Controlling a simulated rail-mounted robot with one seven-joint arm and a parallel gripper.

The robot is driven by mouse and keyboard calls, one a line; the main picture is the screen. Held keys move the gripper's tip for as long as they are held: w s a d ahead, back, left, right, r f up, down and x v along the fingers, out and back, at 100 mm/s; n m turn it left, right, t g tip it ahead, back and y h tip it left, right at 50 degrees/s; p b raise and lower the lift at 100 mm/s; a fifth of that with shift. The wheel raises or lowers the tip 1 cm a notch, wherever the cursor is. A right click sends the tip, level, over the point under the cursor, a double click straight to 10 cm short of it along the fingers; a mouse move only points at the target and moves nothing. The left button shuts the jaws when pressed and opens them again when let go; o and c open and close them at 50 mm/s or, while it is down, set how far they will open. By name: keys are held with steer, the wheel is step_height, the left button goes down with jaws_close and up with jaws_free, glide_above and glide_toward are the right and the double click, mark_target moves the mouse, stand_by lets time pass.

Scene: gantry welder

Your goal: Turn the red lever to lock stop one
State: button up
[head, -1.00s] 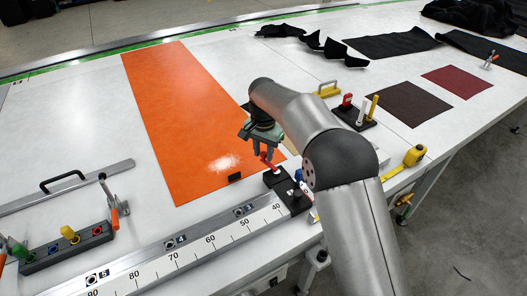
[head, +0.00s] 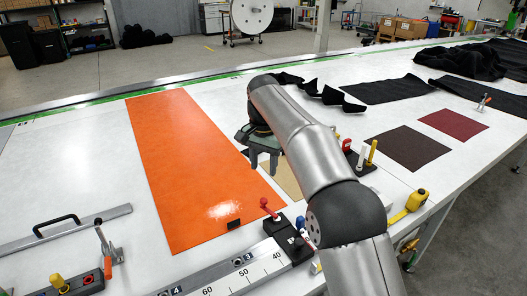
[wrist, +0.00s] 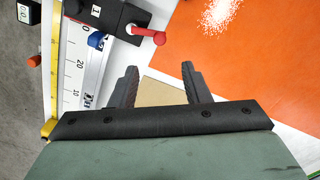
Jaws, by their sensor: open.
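The block there (wrist: 98,12) carries a white label marked with a single stroke. My gripper (head: 264,170) is open and empty, above and behind the lever in the head view. In the wrist view its two fingers (wrist: 160,70) are apart, with the lever beyond their tips and not touched.
The scale rail (head: 235,277) runs to the lower left. An orange sheet (head: 190,165) and a tan piece (head: 287,178) lie flat on the table. A stand with red, white and yellow pegs (head: 360,160) and a yellow tape measure (head: 417,200) are to the right.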

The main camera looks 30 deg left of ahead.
steer(key=shift+r+p, duration=0.4)
steer(key=shift+r, duration=1.85)
steer(key=shift+d, duration=0.1)
